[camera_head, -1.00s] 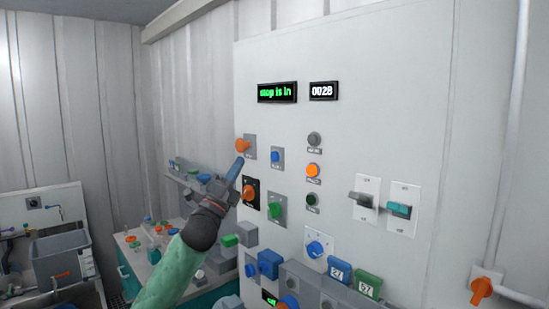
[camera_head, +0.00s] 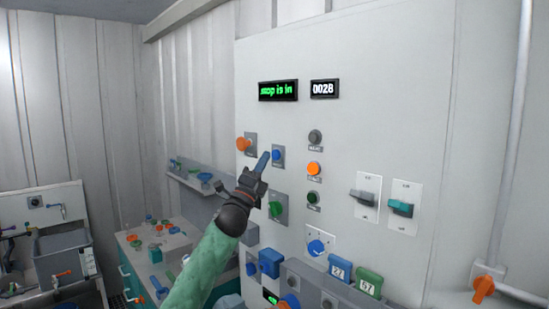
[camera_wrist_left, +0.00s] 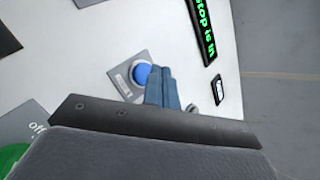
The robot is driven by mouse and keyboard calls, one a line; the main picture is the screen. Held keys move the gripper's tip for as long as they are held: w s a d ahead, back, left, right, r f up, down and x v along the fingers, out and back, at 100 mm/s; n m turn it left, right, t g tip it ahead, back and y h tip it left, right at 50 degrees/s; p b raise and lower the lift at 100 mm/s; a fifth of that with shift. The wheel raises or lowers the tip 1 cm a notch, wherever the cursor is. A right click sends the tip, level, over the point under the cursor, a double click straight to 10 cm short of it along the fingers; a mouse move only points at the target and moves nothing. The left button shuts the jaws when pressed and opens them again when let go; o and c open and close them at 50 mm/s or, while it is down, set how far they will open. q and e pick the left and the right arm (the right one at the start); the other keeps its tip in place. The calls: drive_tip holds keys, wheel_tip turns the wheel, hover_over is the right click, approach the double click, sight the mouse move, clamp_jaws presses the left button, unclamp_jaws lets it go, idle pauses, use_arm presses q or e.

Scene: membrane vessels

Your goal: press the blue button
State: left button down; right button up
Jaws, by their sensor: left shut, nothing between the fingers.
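The blue button (camera_head: 277,155) is a small round knob on a grey plate on the white panel, right of an orange knob. It also shows in the left wrist view (camera_wrist_left: 142,74). My left gripper (camera_head: 264,158) is shut and empty, its blue fingers close beside the button on its left in the head view. In the left wrist view the shut fingers (camera_wrist_left: 160,72) appear just right of the button and overlap its edge. I cannot tell whether they touch it. My right gripper is not in view.
The panel (camera_head: 380,110) also carries an orange knob (camera_head: 243,144), a green button (camera_head: 275,209), a grey button (camera_head: 315,137), another orange button (camera_head: 314,168) and two switches (camera_head: 364,197). A display (camera_head: 278,90) reads "stop is in". A ledge with coloured blocks juts out below.

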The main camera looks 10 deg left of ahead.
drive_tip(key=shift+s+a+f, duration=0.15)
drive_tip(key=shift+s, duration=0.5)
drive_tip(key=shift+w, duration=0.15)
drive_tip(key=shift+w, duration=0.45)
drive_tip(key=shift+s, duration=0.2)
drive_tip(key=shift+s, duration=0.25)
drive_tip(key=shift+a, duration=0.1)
